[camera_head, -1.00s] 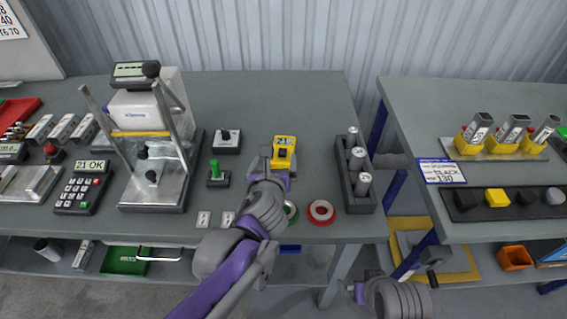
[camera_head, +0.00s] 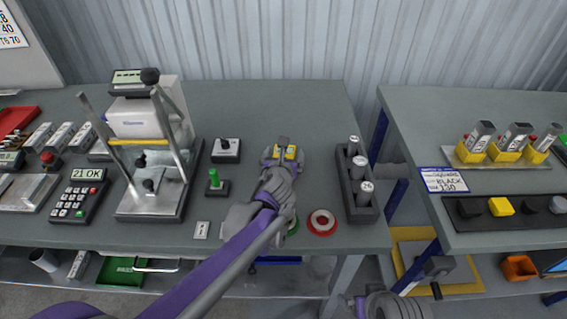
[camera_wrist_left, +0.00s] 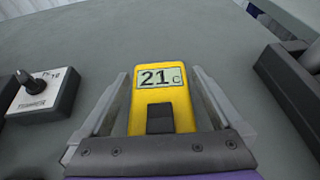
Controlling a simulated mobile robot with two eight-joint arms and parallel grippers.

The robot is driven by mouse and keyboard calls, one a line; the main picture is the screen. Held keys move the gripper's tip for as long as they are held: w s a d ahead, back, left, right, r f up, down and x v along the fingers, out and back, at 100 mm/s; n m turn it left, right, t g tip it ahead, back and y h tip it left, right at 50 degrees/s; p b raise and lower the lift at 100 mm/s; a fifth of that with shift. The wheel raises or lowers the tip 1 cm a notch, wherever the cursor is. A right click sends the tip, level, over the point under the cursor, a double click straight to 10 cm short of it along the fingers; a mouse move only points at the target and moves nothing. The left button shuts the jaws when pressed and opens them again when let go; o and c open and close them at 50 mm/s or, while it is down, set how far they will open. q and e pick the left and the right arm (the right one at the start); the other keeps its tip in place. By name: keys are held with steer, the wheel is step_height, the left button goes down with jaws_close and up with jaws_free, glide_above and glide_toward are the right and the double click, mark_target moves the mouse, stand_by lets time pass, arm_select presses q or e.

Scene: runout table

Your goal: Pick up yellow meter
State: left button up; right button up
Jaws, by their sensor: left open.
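The yellow meter (camera_wrist_left: 160,108) lies on the grey table, its display reading 21 C, with a dark block on its lower face. In the head view the meter (camera_head: 290,153) is largely covered by my left gripper (camera_head: 283,157). In the left wrist view my left gripper (camera_wrist_left: 161,92) is open, with one finger on each side of the meter. A narrow gap shows at each side, so the fingers appear not to grip it. My right gripper (camera_head: 358,303) is only partly seen at the bottom edge; its fingers cannot be made out.
A rack of grey cylinders (camera_head: 357,187) stands to the right. Red tape (camera_head: 322,222) lies in front. The table behind the meter is clear.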

arm_select(q)
steer(key=shift+w, duration=0.1)
jaws_close()
step_height(320, 180, up, 10)
steer(key=shift+p, duration=0.6)
steer(key=shift+f, duration=0.25)
stand_by(0.6)
steer(key=shift+f+b, duration=3.15)
steer(key=shift+f, duration=1.6)
jaws_free()
